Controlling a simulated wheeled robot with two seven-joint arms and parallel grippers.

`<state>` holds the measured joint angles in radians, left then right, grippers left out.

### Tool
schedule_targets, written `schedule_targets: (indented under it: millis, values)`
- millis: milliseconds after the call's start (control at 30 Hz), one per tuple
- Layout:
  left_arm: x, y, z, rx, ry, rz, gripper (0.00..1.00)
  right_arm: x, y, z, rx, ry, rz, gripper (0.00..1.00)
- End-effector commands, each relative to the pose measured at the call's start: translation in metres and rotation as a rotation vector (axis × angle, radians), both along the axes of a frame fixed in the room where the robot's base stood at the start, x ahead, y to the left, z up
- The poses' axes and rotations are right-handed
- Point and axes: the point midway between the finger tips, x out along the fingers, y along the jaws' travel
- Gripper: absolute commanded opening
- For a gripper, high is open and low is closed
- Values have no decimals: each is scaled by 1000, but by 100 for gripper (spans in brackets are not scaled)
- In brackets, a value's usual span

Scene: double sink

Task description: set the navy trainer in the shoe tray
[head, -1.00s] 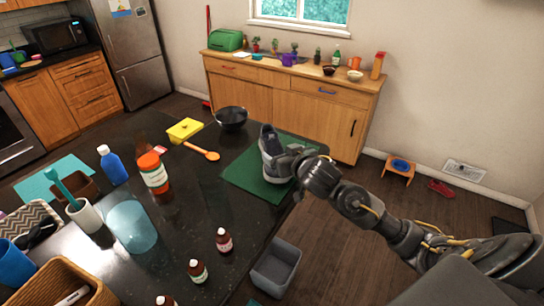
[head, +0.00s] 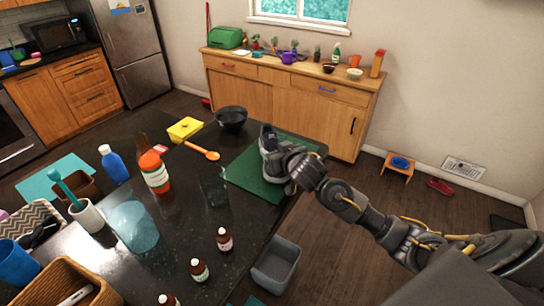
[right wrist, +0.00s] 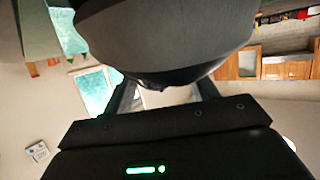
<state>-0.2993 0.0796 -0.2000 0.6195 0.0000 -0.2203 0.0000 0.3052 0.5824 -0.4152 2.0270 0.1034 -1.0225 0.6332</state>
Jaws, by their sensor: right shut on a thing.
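The navy trainer (head: 268,144), greyish in this light, is over the flat green shoe tray (head: 249,177) on the dark counter, toe pointing away. I cannot tell whether its sole touches the tray. My right gripper (head: 288,168) reaches in from the right and is shut on the trainer's near end. In the right wrist view, the trainer (right wrist: 165,40) fills the top, with the fingers on either side of its lower edge. My left gripper is not in view.
A grey bin (head: 276,264) is beyond the counter's right edge.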

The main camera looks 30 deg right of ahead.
Motion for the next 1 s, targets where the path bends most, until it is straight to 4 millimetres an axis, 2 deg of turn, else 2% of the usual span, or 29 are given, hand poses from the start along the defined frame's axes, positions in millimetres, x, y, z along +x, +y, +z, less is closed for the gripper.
schedule_targets:
  millis: [33,67,367,467,567,700,867,1000]
  values:
    - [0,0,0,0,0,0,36,0,0,1,1,-2,0,26]
    - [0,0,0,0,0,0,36,0,0,1,1,-2,0,22]
    - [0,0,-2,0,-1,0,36,0,0,6,1,-3,0,21]
    - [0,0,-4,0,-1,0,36,1,0,15,2,-6,-1,21]
    - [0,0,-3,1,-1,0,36,0,-1,33,1,-7,-2,21]
    - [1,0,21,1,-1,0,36,12,-20,66,0,-4,-4,21]
    - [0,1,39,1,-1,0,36,29,-46,103,3,-6,-5,21]
    - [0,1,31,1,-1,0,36,47,-76,109,2,-5,-4,21]
